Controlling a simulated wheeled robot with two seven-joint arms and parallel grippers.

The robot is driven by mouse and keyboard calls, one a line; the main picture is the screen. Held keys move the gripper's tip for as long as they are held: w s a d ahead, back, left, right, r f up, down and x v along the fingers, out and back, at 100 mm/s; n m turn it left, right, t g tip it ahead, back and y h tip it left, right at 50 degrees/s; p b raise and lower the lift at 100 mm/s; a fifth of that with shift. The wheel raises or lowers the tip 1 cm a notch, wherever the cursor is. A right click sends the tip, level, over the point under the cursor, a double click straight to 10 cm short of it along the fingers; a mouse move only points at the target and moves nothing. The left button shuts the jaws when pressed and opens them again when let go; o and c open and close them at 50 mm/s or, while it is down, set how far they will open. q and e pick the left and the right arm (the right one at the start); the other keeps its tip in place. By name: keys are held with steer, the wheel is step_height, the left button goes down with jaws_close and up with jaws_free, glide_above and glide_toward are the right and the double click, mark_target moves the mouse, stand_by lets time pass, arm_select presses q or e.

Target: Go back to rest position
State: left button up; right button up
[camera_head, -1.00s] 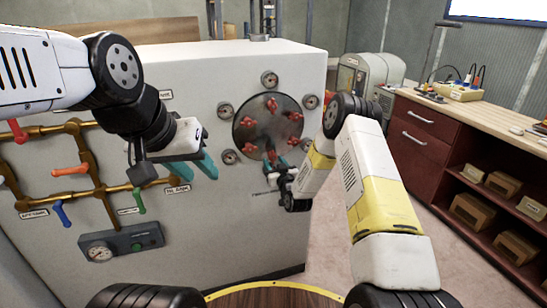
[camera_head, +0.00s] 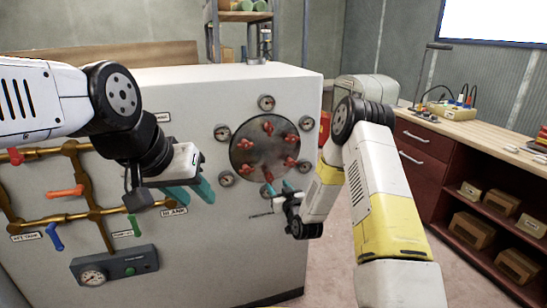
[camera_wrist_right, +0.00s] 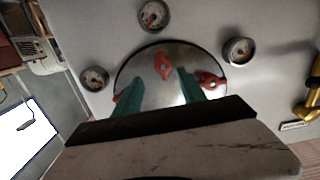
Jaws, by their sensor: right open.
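My left gripper (camera_head: 190,189) has teal fingers that stand apart with nothing between them. It is in front of the white cabinet (camera_head: 200,90), right of the brass pipes and left of the round metal plate (camera_head: 250,160). My right gripper (camera_head: 277,191) is open and empty by the lower edge of that plate. The right wrist view shows its two teal fingers (camera_wrist_right: 160,92) spread in front of the plate, with red valve handles (camera_wrist_right: 163,66) beyond them. I cannot tell whether the fingers touch the plate.
Brass pipes (camera_head: 62,216) with coloured handles are at left on the cabinet front, above a grey gauge box (camera_head: 115,264). Several gauges (camera_head: 266,103) surround the plate. A wooden-topped workbench (camera_head: 480,128) with red drawers stands at right. Floor is clear between cabinet and bench.

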steer(key=s+d+r+m+g+h, duration=0.1)
steer(key=s+d+r+g, duration=0.3)
steer(key=r, duration=0.6)
steer(key=s+d+r+g+h, duration=0.1)
steer(key=s+d+r, duration=0.2)
steer(key=s+r, duration=0.5)
steer(key=s+d+r+g, duration=0.1)
steer(key=s+r, duration=0.1)
steer(key=s, duration=0.7)
steer(key=s+d+r+m+g, duration=0.1)
steer(key=s+d+r+g, duration=0.1)
steer(key=s, duration=0.8)
steer(key=s+d+r+m+g+h, duration=0.1)
steer(key=s+r+g, duration=0.1)
steer(key=s, duration=0.7)
steer(key=shift+s+d+r, duration=0.4)
steer(key=shift+r, duration=0.1)
steer(key=shift+o, duration=0.4)
